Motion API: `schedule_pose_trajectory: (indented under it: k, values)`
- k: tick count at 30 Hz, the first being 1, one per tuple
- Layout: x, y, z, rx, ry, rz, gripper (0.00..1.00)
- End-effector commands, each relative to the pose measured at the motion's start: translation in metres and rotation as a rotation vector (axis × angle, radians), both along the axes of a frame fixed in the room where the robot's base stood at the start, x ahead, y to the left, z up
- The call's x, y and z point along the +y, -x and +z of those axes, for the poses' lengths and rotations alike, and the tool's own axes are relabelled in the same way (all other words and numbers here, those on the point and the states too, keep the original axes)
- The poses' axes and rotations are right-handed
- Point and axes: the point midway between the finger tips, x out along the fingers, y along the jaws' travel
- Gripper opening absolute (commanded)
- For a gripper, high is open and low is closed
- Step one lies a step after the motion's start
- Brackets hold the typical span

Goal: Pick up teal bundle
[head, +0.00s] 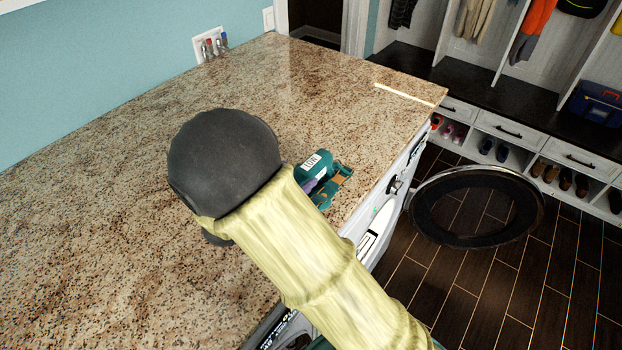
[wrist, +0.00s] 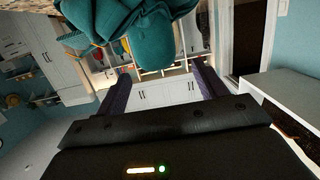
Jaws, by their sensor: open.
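The teal bundle (head: 318,165) lies on the speckled granite counter (head: 130,190) near its front edge, with a white label on it. My arm hides part of it in the head view. In the wrist view the teal bundle (wrist: 150,40) fills the top middle, close up. My gripper (wrist: 163,70) is open, its two purple fingers apart, with the lower part of the bundle showing between and beyond their tips. In the head view only a bit of purple of my gripper (head: 312,187) shows beside the bundle. I cannot tell whether they touch.
Several small taps (head: 213,46) are on the wall behind the counter. A pale strip (head: 403,94) lies at the counter's far right. Below the edge, a round appliance door (head: 476,206) hangs open over the dark floor. Much of the counter is clear.

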Motion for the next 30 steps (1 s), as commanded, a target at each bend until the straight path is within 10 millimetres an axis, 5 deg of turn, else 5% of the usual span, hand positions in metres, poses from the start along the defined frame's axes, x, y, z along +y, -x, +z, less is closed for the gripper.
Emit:
schedule_pose_trajectory:
  k: [12,28,30]
  values:
    - [-0.028,-0.036,-0.013,0.001,0.002,-0.002,0.71]
    - [-0.027,-0.037,-0.015,0.0,0.001,0.001,0.71]
    - [-0.027,-0.037,-0.015,0.0,0.001,0.001,0.59]
